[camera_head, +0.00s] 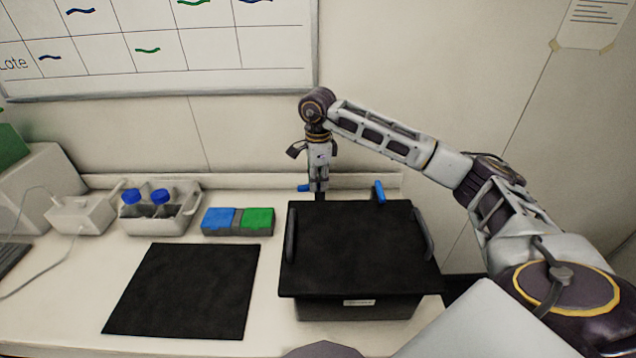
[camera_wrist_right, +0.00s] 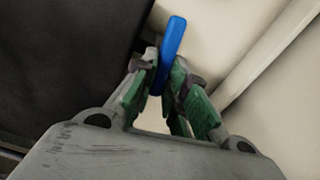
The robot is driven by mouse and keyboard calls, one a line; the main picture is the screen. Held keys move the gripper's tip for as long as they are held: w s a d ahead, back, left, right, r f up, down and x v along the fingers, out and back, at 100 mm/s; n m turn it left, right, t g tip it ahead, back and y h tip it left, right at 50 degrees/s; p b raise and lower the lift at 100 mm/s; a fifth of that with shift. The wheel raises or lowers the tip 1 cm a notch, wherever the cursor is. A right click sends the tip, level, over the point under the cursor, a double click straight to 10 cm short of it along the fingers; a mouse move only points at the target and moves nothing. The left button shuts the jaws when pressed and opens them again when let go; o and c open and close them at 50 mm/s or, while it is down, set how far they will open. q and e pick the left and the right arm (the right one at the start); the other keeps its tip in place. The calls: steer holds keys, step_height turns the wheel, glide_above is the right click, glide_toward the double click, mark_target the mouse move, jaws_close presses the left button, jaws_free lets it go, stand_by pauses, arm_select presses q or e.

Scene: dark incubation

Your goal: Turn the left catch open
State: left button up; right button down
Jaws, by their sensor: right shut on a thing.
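A black box (camera_head: 360,245) with a flat dark lid and a handle on each side stands on the bench. Two blue catches show at its back edge. The left catch (camera_head: 304,188) is partly hidden behind my right gripper (camera_head: 318,192), which points down at the box's back left corner. In the right wrist view the blue catch (camera_wrist_right: 170,50) sticks up between the green fingers of the right gripper (camera_wrist_right: 165,85), which are shut on it. The right catch (camera_head: 379,192) stands upright, free of any gripper. My left gripper is not in view.
A black mat (camera_head: 185,290) lies left of the box. Behind it are a blue and green block rack (camera_head: 238,221) and a grey carrier (camera_head: 160,210) with blue-capped bottles. A small white device (camera_head: 82,215) with a cable stands further left. The wall is close behind.

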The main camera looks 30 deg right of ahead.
steer(key=shift+w+m, duration=0.1)
steer(key=shift+m, duration=1)
steer(key=c, duration=1.4)
jaws_free()
steer(key=shift+c, duration=0.2)
steer(key=shift+r, duration=0.15)
step_height(320, 180, up, 12)
steer(key=shift+f, duration=0.2)
